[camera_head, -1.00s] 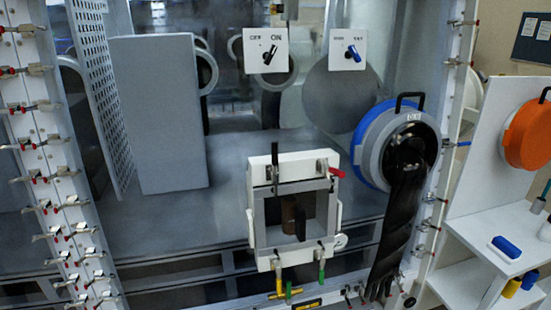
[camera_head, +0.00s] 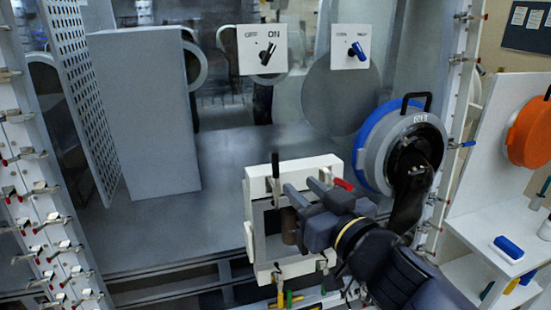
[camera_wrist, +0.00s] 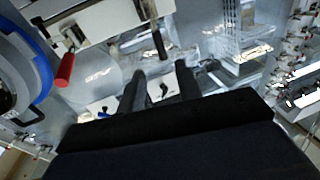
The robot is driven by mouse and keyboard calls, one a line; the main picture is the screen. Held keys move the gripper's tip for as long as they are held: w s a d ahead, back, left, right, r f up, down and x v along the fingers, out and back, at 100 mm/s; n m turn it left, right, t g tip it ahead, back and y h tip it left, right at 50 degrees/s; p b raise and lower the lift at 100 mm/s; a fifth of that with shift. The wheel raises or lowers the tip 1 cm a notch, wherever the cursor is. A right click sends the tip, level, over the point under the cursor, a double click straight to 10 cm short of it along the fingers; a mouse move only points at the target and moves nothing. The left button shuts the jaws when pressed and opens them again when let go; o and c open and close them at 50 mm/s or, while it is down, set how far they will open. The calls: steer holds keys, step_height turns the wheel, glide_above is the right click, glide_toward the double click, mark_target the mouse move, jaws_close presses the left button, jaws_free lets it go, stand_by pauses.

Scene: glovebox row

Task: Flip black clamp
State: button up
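The black clamp (camera_head: 275,166) is at the top left of a white square frame (camera_head: 253,232), its handle pointing up. In the wrist view the black clamp handle (camera_wrist: 159,43) shows above the gap between my fingers, apart from them. My gripper (camera_head: 302,186) is in front of the frame's upper part, just right of the black clamp. Its two fingers are spread and empty in the wrist view (camera_wrist: 158,82). My gripper and arm hide the frame's right side.
A red-handled clamp (camera_head: 343,184) is close to my gripper, at the frame's top right. Yellow and green (camera_head: 289,299) handles are below. A blue-rimmed round port (camera_head: 364,150) stands at right. A grey box (camera_head: 145,115) is at left. Switch panels (camera_head: 262,41) hang above.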

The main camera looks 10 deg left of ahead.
mark_target(277, 165)
steer(key=b+x, duration=0.2)
steer(key=x, duration=0.8)
steer(key=shift+w+a, duration=0.25)
jaws_close()
stand_by(0.4)
